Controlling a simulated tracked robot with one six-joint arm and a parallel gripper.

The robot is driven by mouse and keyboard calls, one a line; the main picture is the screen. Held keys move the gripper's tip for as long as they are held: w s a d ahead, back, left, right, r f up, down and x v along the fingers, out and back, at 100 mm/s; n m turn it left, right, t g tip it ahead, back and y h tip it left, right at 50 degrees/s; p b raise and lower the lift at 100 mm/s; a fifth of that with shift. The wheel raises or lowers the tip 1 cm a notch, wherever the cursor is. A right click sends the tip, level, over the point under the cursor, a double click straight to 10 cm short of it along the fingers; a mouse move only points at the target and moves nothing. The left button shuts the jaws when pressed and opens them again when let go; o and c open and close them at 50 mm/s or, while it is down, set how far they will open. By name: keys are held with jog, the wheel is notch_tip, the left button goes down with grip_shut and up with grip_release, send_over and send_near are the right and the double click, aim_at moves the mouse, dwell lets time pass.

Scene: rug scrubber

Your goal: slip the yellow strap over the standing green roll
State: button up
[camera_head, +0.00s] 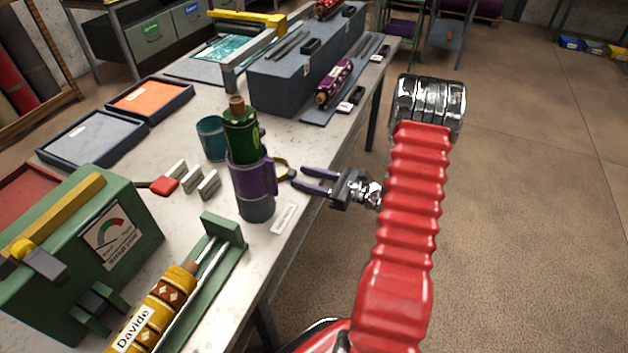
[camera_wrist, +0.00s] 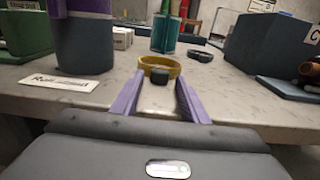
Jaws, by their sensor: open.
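The green roll (camera_head: 240,135) stands upright in a purple and grey holder (camera_head: 251,180) on the table. In the wrist view only the holder (camera_wrist: 85,40) shows at the left, and the roll's top is out of frame. The yellow strap (camera_head: 288,165) is a small ring just right of the holder. In the wrist view the strap (camera_wrist: 160,64) shows as a loop with a dark buckle facing me, at and just beyond my fingertips. My gripper (camera_head: 296,178) is open, with purple fingers (camera_wrist: 160,88) on either side of the buckle. I see no grip on the strap.
A teal cup (camera_head: 211,138) stands behind the holder. A white label (camera_head: 284,218) lies in front of it. A green gauge box (camera_head: 90,250) and a patterned roll (camera_head: 155,310) are at front left. A dark block (camera_head: 300,70) is at the back.

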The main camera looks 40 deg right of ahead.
aim_at(295, 175)
jog(key=shift+x, duration=1.55)
jog(key=shift+c, duration=0.6)
grip_shut()
jog(key=shift+r, duration=2.5)
